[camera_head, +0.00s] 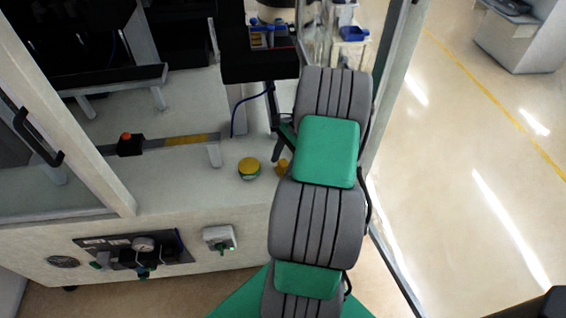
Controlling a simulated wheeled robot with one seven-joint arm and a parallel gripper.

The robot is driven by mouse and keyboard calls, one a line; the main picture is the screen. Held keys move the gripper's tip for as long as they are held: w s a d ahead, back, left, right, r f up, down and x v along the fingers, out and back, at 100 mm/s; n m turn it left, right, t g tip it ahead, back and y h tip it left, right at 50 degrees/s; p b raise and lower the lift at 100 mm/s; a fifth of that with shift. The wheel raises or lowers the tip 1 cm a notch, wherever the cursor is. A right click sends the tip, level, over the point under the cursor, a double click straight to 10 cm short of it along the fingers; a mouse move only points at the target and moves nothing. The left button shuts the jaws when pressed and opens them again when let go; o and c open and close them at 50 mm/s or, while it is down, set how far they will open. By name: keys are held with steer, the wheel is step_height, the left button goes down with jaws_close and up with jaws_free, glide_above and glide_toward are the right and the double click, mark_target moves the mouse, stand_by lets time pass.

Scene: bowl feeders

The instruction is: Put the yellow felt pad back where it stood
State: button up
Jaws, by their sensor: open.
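A round yellow-topped thing (249,165) with a pale and green band below its top sits on the pale machine deck. A smaller yellow piece (283,168) stands just to its right, against the edge of my arm and partly hidden by it. I cannot tell for sure which of the two is the felt pad. My gripper (281,149) shows only as dark finger parts at the left edge of my arm, above the small yellow piece. It is open, and I see nothing held in it. The rest of it is hidden behind my grey and green arm.
The pale deck (185,185) is clear left of the yellow things. A rail with an orange-red knob (126,137) crosses it. A glazed frame post (393,85) rises close right of my arm.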

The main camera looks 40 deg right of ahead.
steer(key=w+p+v, duration=0.1)
steer(key=v, duration=0.7)
steer(key=w+a+r+n+h, duration=0.1)
steer(key=w+a+r+n, duration=0.3)
steer(key=a, duration=0.4)
steer(key=s+a+r+n+h, duration=0.1)
steer(key=a+r+n, duration=0.25)
steer(key=a, duration=0.35)
steer(key=s+a+r+n+h, duration=0.1)
steer(key=a+r+n, duration=0.1)
steer(key=a+n, duration=0.3)
steer(key=s+a+n+t+h, duration=0.1)
steer(key=s+a+n+t, duration=0.1)
steer(key=s+a+n, duration=0.6)
steer(key=shift+a, duration=1.1)
